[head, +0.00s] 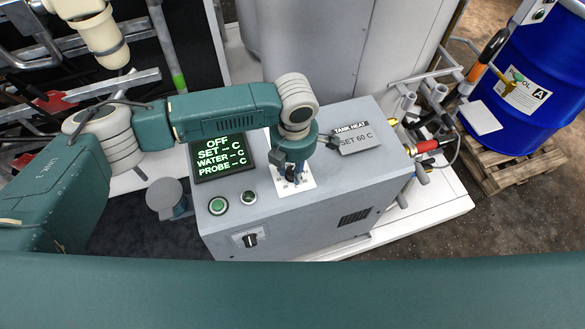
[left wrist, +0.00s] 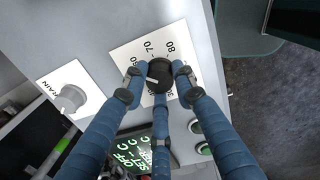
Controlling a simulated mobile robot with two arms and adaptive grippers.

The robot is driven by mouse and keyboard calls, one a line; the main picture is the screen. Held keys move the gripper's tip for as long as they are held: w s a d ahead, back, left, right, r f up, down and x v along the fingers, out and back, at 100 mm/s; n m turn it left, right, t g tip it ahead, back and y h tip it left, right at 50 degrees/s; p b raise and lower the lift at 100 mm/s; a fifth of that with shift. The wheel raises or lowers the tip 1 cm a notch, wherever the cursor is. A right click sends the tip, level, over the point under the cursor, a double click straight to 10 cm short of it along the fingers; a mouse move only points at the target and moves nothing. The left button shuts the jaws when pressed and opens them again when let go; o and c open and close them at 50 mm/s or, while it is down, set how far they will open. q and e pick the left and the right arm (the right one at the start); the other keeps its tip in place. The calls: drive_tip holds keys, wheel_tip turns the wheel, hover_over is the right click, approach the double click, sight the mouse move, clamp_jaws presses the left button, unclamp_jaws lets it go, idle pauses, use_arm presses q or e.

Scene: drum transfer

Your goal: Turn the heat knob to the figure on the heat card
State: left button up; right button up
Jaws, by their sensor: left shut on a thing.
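The heat card (head: 352,137) lies on top of the grey cabinet and reads TANK HEAT, SET 60 C. The black heat knob (left wrist: 160,74) sits on a white dial plate (left wrist: 133,50) where figures 70 and 80 can be read; others are partly hidden by fingers. A white pointer mark shows on the knob's lower left side. My left gripper (head: 292,176) points down over the dial, and in the left wrist view its fingers (left wrist: 159,84) are shut around the knob. The display (head: 222,156) reads OFF, with dashes for SET, WATER and PROBE. My right gripper is not in view.
Round green buttons (head: 218,206) and a black switch (head: 250,240) are on the grey cabinet (head: 330,200). A DRAIN knob (left wrist: 71,99) is beside the dial plate. Pipes and valves (head: 430,115) stand right of the cabinet. A blue drum (head: 540,60) stands on a pallet.

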sight(293, 173)
use_arm(q)
drive_tip(key=shift+w+r, duration=0.1)
drive_tip(key=shift+r, duration=0.05)
idle(0.4)
drive_tip(key=o, duration=1.2)
drive_tip(key=shift+c, duration=0.2)
wheel_tip(293, 173, up, 12)
drive_tip(key=shift+s, duration=0.3)
drive_tip(key=shift+d, duration=0.1)
